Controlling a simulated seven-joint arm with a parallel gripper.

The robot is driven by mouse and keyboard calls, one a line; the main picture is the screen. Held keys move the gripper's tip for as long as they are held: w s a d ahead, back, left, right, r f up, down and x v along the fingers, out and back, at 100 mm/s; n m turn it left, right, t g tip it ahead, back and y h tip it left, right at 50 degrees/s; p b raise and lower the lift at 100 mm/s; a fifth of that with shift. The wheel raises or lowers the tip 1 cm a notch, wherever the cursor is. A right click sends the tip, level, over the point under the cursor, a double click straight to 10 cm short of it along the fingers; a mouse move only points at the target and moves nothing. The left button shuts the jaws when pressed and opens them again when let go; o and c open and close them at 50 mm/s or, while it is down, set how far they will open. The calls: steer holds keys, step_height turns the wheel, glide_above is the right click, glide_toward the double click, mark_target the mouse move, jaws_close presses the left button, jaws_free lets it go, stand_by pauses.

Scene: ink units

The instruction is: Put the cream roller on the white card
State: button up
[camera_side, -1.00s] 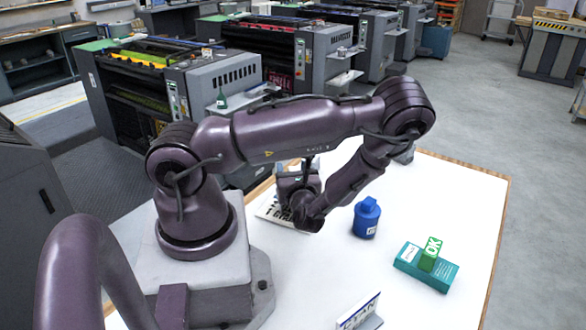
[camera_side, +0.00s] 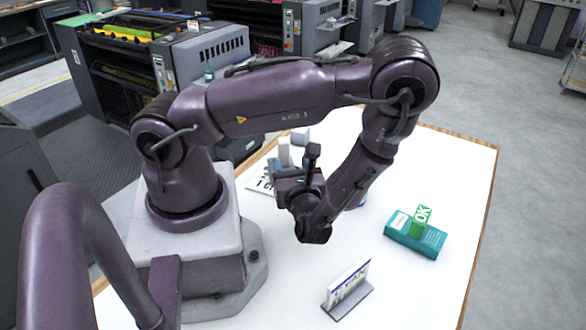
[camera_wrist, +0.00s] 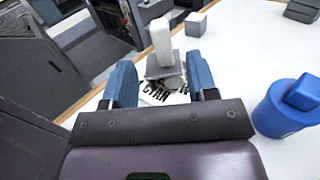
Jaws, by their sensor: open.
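The cream roller (camera_wrist: 162,42) stands upright on a grey base in the wrist view. It also shows in the side view (camera_side: 284,153), just behind my gripper. The white card (camera_wrist: 158,97) with black lettering lies flat on the table, partly hidden by my gripper. Its left part shows in the side view (camera_side: 260,184). My gripper (camera_wrist: 160,62) is open, with its two blue fingers apart and nothing held. In the wrist view the roller appears beyond the gap between the fingers.
In the side view, a teal box (camera_side: 416,236) with a green OK block and a standing sign (camera_side: 348,282) are at the right and front.

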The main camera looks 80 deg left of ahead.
steer(key=w+d+n+t+h, duration=0.4)
steer(key=w+d+n+h, duration=0.3)
steer(key=w, duration=0.3)
steer(key=w+d+r+n+t+h, duration=0.4)
steer(key=w+d+r+h, duration=0.25)
steer(key=r+h, duration=0.2)
steer(key=s+d+r+n+h, duration=0.1)
steer(key=s+d+r+h, duration=0.1)
steer(key=r, duration=0.3)
steer(key=s+d+r+n+h, duration=0.1)
steer(key=s+d+r+h, duration=0.15)
steer(key=r, duration=0.35)
steer(key=s+a+r+n+g+y, duration=0.1)
steer(key=s+a+r+n, duration=0.1)
steer(key=s, duration=0.4)
steer(key=s+a+r+n+g+y, duration=0.1)
steer(key=s+a+r+n, duration=0.2)
steer(key=s, duration=0.3)
steer(key=shift+a+r, duration=0.3)
steer(key=shift+r, duration=0.2)
